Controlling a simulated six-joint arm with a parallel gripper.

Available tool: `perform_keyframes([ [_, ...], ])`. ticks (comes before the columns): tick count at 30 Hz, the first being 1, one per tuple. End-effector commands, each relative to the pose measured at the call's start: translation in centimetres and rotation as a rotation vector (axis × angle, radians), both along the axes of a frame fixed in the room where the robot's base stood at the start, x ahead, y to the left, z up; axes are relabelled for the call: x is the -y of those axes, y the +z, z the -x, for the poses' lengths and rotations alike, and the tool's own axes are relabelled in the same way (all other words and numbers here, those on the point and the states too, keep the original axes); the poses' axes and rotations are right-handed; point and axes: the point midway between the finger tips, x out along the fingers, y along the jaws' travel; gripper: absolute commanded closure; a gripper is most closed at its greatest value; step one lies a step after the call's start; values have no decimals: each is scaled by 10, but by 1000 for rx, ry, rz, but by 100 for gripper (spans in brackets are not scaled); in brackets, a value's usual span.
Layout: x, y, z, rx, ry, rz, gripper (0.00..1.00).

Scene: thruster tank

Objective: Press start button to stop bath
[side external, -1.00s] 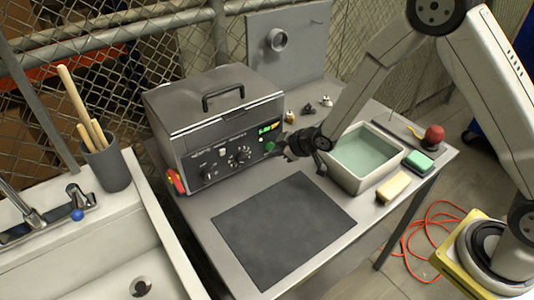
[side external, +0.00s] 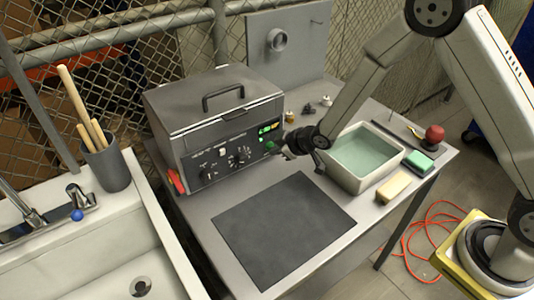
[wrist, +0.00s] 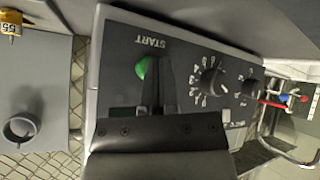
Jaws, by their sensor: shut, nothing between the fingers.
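The bath (side external: 215,120) is a grey metal box with a closed lid and a front control panel. Its green start button (side external: 270,146) is at the panel's right end, below a lit green display (side external: 268,129). In the wrist view the green button (wrist: 146,68) shows beside the START label, partly covered by my fingers. My gripper (side external: 287,152) is shut and empty, its tips pointing at the panel close to the button. In the wrist view my gripper (wrist: 160,72) lies over the panel beside the button. I cannot tell whether the tips touch it.
A white basin of greenish liquid (side external: 347,178) stands right of my gripper, with a beige block (side external: 393,186) and a green sponge (side external: 418,161) beside it. A dark mat (side external: 283,229) lies clear in front. Small metal parts (side external: 308,109) sit behind.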

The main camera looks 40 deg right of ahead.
Motion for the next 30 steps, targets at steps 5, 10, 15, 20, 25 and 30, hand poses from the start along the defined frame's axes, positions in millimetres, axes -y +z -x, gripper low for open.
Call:
perform_keyframes([
  [5, 0, 0, -2, 1, 0, 0, 100],
  [10, 0, 0, -3, 1, 0, 0, 100],
  [15, 0, 1, -3, 2, 0, -1, 100],
  [20, 0, 1, -2, 2, 0, -1, 100],
  [25, 0, 1, 4, 3, 1, 0, 100],
  [30, 0, 1, 11, 1, 0, 0, 100],
])
